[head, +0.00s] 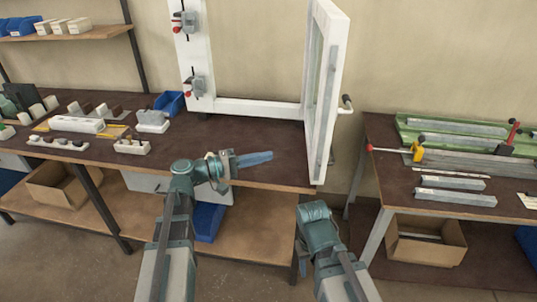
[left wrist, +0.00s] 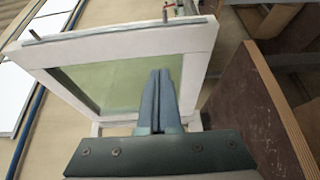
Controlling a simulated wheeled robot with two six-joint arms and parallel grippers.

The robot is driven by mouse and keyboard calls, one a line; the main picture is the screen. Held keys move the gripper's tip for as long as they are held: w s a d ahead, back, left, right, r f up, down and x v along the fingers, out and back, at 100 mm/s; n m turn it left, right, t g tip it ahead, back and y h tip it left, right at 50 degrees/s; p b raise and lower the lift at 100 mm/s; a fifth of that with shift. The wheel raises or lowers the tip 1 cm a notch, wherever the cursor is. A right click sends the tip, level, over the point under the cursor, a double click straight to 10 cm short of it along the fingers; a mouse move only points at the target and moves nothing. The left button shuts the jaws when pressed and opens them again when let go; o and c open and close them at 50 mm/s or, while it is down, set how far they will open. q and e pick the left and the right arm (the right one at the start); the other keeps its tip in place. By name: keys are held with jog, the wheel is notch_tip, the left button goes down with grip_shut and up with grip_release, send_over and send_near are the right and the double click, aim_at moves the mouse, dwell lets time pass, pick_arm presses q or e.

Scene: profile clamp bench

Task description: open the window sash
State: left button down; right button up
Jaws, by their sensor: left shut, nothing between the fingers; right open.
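The white window sash (head: 325,85) stands swung out from the white window frame (head: 255,108), toward me, at a wide angle. Its dark handle (head: 346,103) is on its right face. In the left wrist view the sash (left wrist: 115,43) shows a pale frame around greenish glass (left wrist: 110,80). My left gripper (head: 268,156) is shut and empty, left of the sash's lower part and apart from it in the head view. Its closed fingers (left wrist: 161,80) overlap the glass in the left wrist view; contact cannot be told. My right arm shows low in the head view, but its fingertips do not.
The frame stands on a brown bench (head: 160,160) with clamps and small parts at left. A second bench (head: 440,215) at right holds metal profiles and a red-handled clamp. A floor gap separates the benches. An open cardboard box (head: 425,250) sits below the right bench.

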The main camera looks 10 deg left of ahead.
pick_arm(q)
jog(key=s+a, duration=0.5)
jog(key=shift+s, duration=0.2)
jog(key=s+d+f+m+g+y+p, duration=0.2)
jog(key=s+d+f+m+g+y, duration=0.3)
jog(key=d+f, duration=0.6)
jog(key=s+a+f+m+g+y+p, duration=0.1)
jog(key=s+f+m+g+y, duration=0.2)
jog(key=s+f+y, duration=0.4)
jog(key=shift+s+a+f+m+y, duration=0.2)
jog(key=shift+s+a+m+y, duration=0.3)
jog(key=shift+s+y, duration=1.5)
jog(key=shift+w+d+y, duration=0.25)
jog(key=shift+w+y, duration=0.35)
jog(key=shift+w, duration=0.25)
